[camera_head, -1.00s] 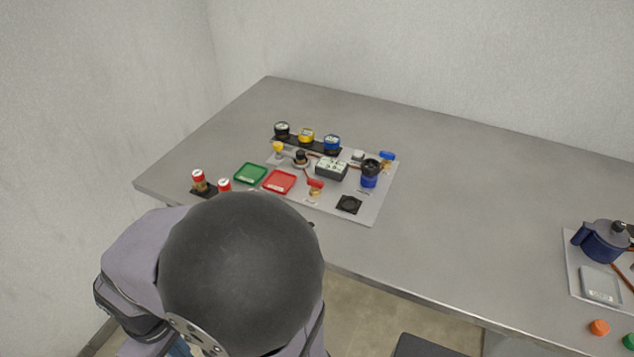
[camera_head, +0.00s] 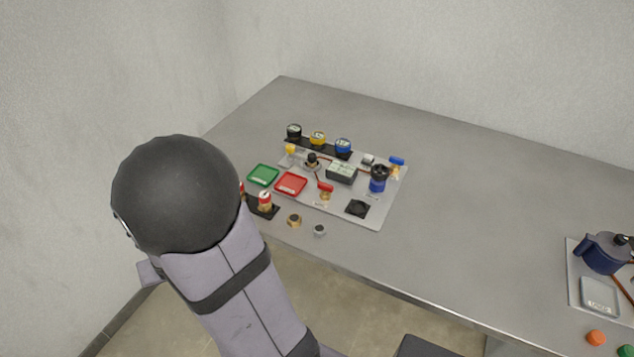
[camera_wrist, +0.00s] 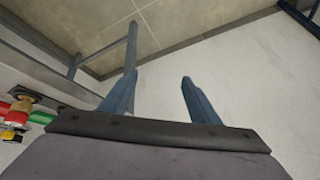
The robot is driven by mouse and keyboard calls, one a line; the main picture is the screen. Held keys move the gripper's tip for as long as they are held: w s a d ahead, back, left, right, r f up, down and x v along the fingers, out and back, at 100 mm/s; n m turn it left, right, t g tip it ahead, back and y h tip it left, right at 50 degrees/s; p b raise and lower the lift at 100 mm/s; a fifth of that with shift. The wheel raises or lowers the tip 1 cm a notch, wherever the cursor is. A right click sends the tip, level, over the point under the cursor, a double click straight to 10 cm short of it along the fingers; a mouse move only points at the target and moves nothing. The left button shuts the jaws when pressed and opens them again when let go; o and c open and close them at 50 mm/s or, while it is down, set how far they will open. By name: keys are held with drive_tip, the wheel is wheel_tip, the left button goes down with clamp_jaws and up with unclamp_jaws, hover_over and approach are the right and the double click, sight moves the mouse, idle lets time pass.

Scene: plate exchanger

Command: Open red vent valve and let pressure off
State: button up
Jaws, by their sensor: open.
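The red vent valve (camera_head: 325,188) has a red handle on a small brass-coloured body. It stands near the front of the grey board (camera_head: 372,220), right of the red tray (camera_head: 291,184). The picture is too small to tell its exact handle position. My gripper (camera_wrist: 158,92) shows in the wrist view with its two blue-grey fingers apart and nothing between them. It faces the floor and wall, away from the valve. In the head view my gripper is hidden behind my arm, left of the board.
A row of black, yellow and blue gauges (camera_head: 318,139) stands at the board's back. A blue canister (camera_head: 378,180) stands at its right. The middle table is clear.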

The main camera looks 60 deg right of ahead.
drive_tip(key=w+d+r+m+t+h+p, duration=0.1)
drive_tip(key=d+r+m+h+p, duration=0.15)
drive_tip(key=d, duration=0.75)
drive_tip(key=m+g+h+p, duration=0.2)
drive_tip(key=m+g+h, duration=0.5)
drive_tip(key=m+h, duration=0.2)
approach(324, 187)
drive_tip(key=shift+d+n, duration=0.25)
drive_tip(key=shift+d, duration=0.1)
drive_tip(key=shift+s+f, duration=0.15)
drive_tip(key=shift+s, duration=0.05)
drive_tip(key=shift+p+x, duration=0.85)
drive_tip(key=shift+x, duration=2.8)
drive_tip(key=shift+w, duration=0.15)
drive_tip(key=c, duration=1.1)
